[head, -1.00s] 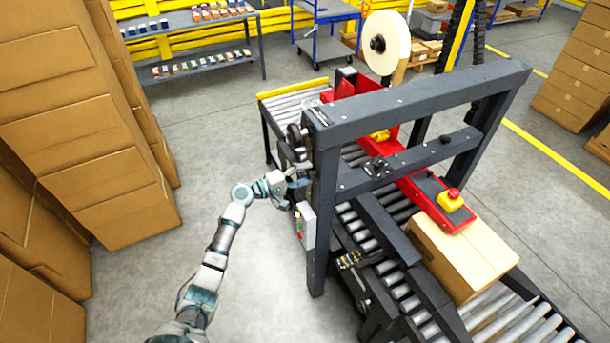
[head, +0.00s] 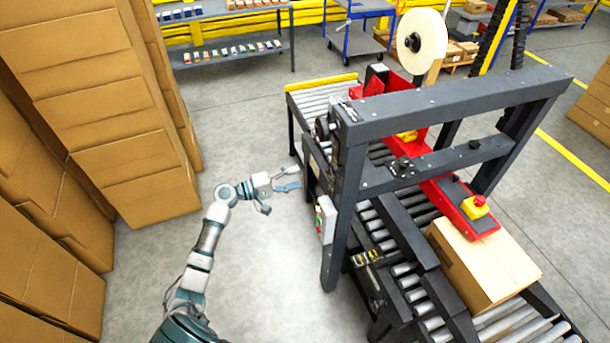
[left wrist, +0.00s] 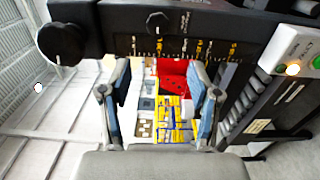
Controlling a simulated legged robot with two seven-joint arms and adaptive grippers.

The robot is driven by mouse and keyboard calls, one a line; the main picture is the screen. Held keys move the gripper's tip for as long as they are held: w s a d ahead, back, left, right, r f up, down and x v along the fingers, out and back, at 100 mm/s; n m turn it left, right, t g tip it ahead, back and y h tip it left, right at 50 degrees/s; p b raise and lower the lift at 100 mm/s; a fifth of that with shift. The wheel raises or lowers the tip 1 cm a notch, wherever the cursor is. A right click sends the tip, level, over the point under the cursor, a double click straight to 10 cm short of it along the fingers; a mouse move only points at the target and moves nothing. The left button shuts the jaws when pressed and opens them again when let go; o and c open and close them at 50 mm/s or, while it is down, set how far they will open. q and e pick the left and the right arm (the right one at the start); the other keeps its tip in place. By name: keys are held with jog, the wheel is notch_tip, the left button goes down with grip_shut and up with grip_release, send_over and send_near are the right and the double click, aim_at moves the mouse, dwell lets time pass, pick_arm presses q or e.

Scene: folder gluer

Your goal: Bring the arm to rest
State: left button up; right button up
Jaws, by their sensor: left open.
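My left arm reaches up from the bottom of the head view. Its gripper (head: 284,189) is open and empty, a short way left of the machine's dark side frame. In the left wrist view the two fingers of the gripper (left wrist: 160,105) stand apart with nothing between them. Beyond them that view shows the machine's dark bar with a scale (left wrist: 170,45) and a black knob (left wrist: 62,43). My right gripper is not in view.
The folder gluer (head: 350,190) stands right of the arm, with a control box (head: 326,219) on its side. A carton (head: 480,268) lies on its rollers. Stacked cardboard boxes (head: 110,110) rise at the left. The floor between is clear.

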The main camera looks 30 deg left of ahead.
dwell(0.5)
pick_arm(q)
notch_tip(320, 180, down, 27)
jog(key=s+a+n+g+y, duration=0.1)
jog(key=s+g+y, duration=0.15)
jog(key=y, duration=0.35)
jog(key=s+d+f+m+g+y, duration=0.1)
jog(key=s+f+g, duration=0.1)
jog(key=s+f, duration=0.5)
jog(key=s+d+f+g+y, duration=0.15)
jog(key=s+f, duration=0.25)
jog(key=f, duration=0.7)
jog(key=s+d+f+m+g+y, duration=0.25)
jog(key=s+f+m+g, duration=0.2)
jog(key=s+f, duration=1)
jog(key=s+d+f+m, duration=0.2)
jog(key=s+d, duration=0.1)
jog(key=s, duration=0.5)
jog(key=s+d+f+m+g, duration=0.1)
jog(key=s+d+f+m, duration=0.1)
jog(key=s, duration=0.6)
jog(key=s+d+f+m+g, duration=0.1)
jog(key=s+d+f+m, duration=0.1)
jog(key=s, duration=0.6)
jog(key=shift+d+m+y, duration=0.3)
jog(key=shift+d+m, duration=0.5)
jog(key=shift+m, duration=0.35)
jog(key=shift+w, duration=0.1)
